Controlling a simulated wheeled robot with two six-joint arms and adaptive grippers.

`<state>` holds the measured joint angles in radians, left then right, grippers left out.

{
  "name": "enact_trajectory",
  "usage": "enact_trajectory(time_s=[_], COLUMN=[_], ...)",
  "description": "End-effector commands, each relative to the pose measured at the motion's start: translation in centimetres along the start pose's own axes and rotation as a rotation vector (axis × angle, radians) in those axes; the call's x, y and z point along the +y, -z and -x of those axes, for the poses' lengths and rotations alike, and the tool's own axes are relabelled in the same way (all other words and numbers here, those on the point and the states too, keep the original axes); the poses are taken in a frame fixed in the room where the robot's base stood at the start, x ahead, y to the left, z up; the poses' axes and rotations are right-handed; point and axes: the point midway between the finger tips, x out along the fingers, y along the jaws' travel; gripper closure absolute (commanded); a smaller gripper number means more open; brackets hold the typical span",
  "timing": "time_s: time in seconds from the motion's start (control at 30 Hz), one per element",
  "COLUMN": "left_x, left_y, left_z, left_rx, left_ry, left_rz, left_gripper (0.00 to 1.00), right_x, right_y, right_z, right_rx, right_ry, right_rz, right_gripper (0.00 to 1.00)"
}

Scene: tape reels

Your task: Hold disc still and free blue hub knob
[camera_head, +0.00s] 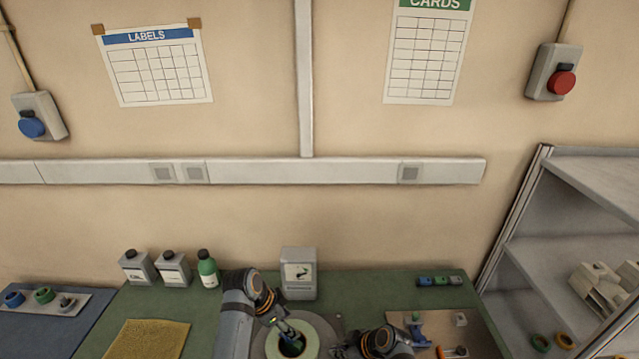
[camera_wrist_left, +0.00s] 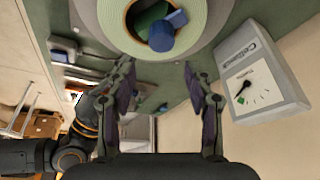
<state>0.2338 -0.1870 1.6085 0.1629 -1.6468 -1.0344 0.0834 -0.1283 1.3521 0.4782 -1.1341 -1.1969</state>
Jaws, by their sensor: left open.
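The disc (camera_head: 318,326) is a pale round plate on the green bench, carrying a light green reel (camera_head: 309,346). In the left wrist view the disc (camera_wrist_left: 222,20) fills the top, with the reel's green ring (camera_wrist_left: 110,15) around a dark hub opening. The blue hub knob (camera_wrist_left: 165,34) stands at that opening. My left gripper (camera_wrist_left: 163,85) is open, with empty space between its fingers, beside the knob and apart from it. My right gripper (camera_head: 340,350) is low at the disc's right side; its fingertips are too small and partly hidden to read.
A grey box with a dial (camera_head: 299,273) stands just behind the disc; its dial faces the left wrist camera (camera_wrist_left: 250,82). Bottles (camera_head: 207,269) stand back left, a yellow mat (camera_head: 147,339) lies front left. A tool board (camera_head: 450,325) lies right, near the shelf (camera_head: 575,235).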

Motion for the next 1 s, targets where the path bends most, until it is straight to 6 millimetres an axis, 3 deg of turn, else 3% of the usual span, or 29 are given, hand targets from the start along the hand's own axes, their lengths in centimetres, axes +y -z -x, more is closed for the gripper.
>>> enact_trajectory(time_s=[0.2, 0.6, 1.0], left_x=[0.0, 0.0, -0.1], left_y=[-0.2, -1.7, -1.8], left_z=[-0.4, -3.9, -4.1], left_rx=[0.003, 0.004, 0.003], left_ry=[0.016, 0.015, -0.004], left_rz=[0.043, 0.04, -0.01], left_gripper=[0.47, 0.47, 0.47], right_x=[-0.4, -0.4, -0.4], right_y=[-0.6, -0.7, -0.8], right_z=[-0.3, -0.3, -0.3], right_rx=[-0.011, -0.013, -0.014], right_ry=[0.009, 0.009, 0.01], right_rz=[-0.002, -0.003, -0.003], right_gripper=[1.0, 1.0, 1.0])
